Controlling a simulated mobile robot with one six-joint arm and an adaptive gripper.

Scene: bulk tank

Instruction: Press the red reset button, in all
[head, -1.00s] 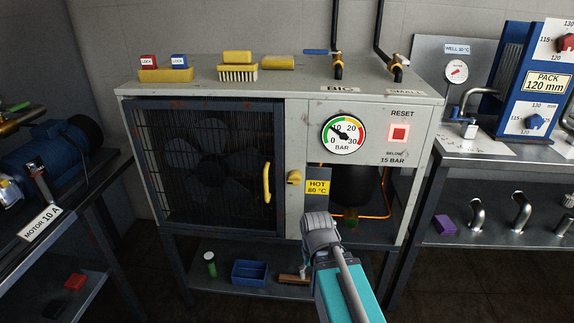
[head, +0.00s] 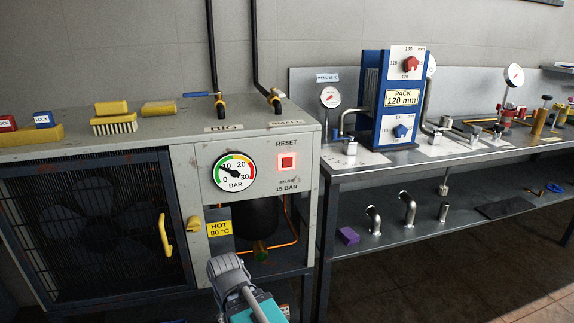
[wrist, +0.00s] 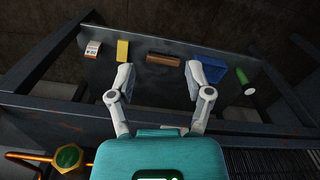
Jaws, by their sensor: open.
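The red reset button (head: 288,162) sits in a pale square frame on the grey cabinet's front panel (head: 258,200), under the word RESET. Small text below it reads 15 BAR. A pressure gauge (head: 234,172) is to its left, its needle near the low-to-middle part of the scale. My gripper is at the lower middle of the head view, below and left of the button and apart from it; my arm hides its fingertips there. In the wrist view my gripper (wrist: 158,80) is open and empty, its two fingers spread above the lower shelf. The button is not in the wrist view.
A yellow door handle (head: 165,235) and yellow knob (head: 193,224) project left of the button. A HOT 80 °C sign (head: 219,228) hangs below the gauge. In the wrist view, a blue bin (wrist: 208,68) and a brown block (wrist: 163,59) lie on the lower shelf.

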